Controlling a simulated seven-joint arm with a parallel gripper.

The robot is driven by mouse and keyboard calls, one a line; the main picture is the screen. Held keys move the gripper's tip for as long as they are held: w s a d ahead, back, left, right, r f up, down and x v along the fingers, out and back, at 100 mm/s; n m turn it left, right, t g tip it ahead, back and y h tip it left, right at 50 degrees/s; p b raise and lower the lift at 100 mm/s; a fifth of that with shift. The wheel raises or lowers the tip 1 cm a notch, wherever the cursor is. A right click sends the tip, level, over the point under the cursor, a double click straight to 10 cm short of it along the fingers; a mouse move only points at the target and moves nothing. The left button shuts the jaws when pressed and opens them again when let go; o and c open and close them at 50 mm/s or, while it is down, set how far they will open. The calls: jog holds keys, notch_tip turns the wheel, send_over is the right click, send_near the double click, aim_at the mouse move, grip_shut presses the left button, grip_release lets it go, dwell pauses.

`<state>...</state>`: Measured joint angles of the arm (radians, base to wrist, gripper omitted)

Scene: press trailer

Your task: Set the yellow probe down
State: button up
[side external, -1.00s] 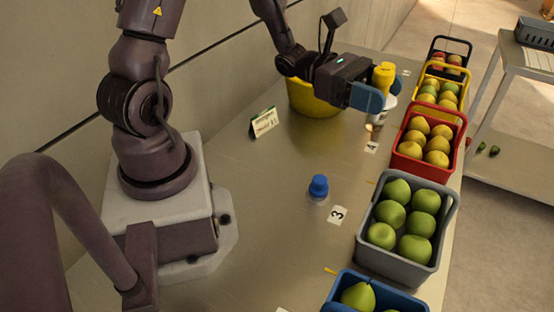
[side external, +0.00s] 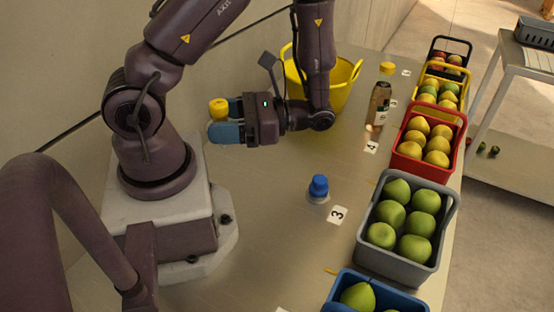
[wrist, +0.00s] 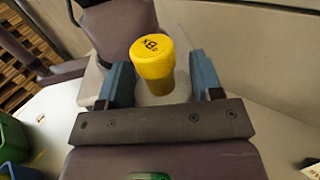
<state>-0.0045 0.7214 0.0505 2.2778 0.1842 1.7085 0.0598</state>
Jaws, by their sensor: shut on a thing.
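The yellow probe (side external: 219,108) is held upright in my gripper (side external: 224,132), well above the table and beside my arm's base in the side external view. The blue fingers are shut on its lower body. In the wrist view the yellow top of the probe (wrist: 152,58), with dark lettering, stands between the fingers of my gripper (wrist: 157,88). The probe's lower end is hidden by the fingers in the side view.
A blue-capped probe (side external: 319,187) stands by card 3 (side external: 337,215). A brown bottle (side external: 379,105) stands near card 4 (side external: 371,147), with a yellow-topped item (side external: 387,68) behind. A yellow bucket (side external: 340,75) is at the back. Several fruit crates (side external: 400,262) line the right edge.

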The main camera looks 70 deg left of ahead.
jog(key=w+a+r+m+t+y, duration=1)
jog(key=w+a+m+t+y, duration=0.25)
jog(key=m+t+y, duration=0.4)
jog(key=shift+t+h, duration=0.55)
jog(key=shift+t, duration=0.1)
jog(key=shift+w+d+f, duration=0.1)
jog(key=shift+w+f, duration=0.1)
jog(key=shift+f, duration=6.6)
jog(key=shift+w+d+f, duration=0.1)
jog(key=shift+w+f, duration=0.05)
jog(key=shift+f, duration=6.65)
jog(key=shift+f, duration=0.1)
jog(key=o, duration=1)
jog(key=shift+c, duration=0.2)
